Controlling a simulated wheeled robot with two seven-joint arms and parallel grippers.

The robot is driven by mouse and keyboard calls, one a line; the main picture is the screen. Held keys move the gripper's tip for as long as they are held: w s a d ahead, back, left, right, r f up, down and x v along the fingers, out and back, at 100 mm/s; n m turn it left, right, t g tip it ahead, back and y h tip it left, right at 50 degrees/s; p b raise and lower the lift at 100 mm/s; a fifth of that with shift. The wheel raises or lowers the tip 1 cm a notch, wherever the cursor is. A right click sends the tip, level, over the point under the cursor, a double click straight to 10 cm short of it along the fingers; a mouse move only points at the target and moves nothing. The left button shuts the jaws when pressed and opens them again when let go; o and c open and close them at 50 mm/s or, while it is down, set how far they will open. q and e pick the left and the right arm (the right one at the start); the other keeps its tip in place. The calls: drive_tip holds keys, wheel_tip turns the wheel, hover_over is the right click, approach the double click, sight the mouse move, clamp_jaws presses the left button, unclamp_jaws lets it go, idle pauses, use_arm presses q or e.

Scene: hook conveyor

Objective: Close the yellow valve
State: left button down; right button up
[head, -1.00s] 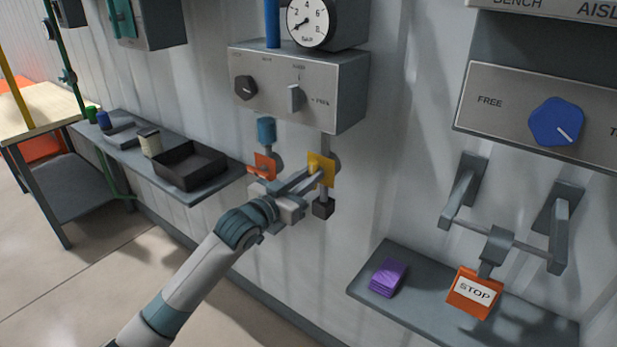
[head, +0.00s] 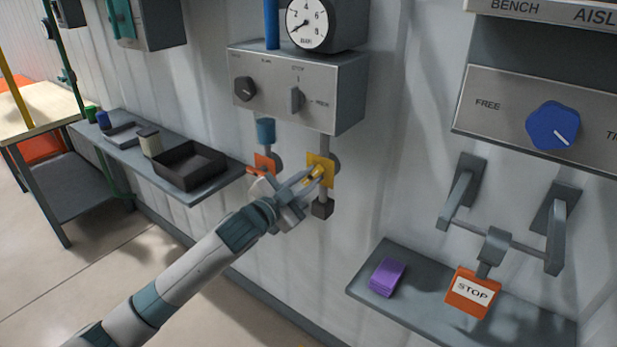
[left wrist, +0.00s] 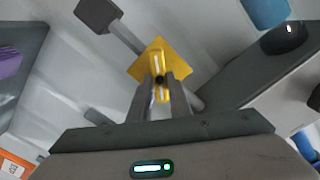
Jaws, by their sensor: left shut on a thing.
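The yellow valve (head: 325,164) sits on a grey pipe below the grey control box, with a square yellow plate behind its handle. It also shows in the left wrist view, its plate (left wrist: 176,58) turned like a diamond and its handle (left wrist: 160,88) between my fingers. My left gripper (head: 316,174) is at the valve, fingers shut on the yellow handle. An orange valve plate (head: 264,163) is just left of it, partly hidden by my gripper. My right gripper does not show.
Above is the grey control box (head: 300,90) with two knobs and a round gauge (head: 310,24). A shelf with a black tray (head: 190,164) is at left. At right, a lower shelf holds purple pads (head: 387,277) and an orange STOP sign (head: 472,291) hangs from a bar.

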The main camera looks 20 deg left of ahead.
use_arm(q)
drive_tip(key=m+p, duration=0.1)
drive_tip(key=m, duration=0.4)
drive_tip(key=shift+d+f+m, duration=0.1)
drive_tip(key=shift+m, duration=0.3)
drive_tip(key=m+p, duration=0.1)
drive_tip(key=m, duration=0.3)
drive_tip(key=shift+f+m, duration=0.15)
drive_tip(key=shift+m, duration=0.25)
drive_tip(key=shift+s, duration=0.1)
drive_tip(key=c, duration=1.6)
unclamp_jaws()
drive_tip(key=shift+c, duration=0.2)
drive_tip(key=shift+s+f, duration=0.1)
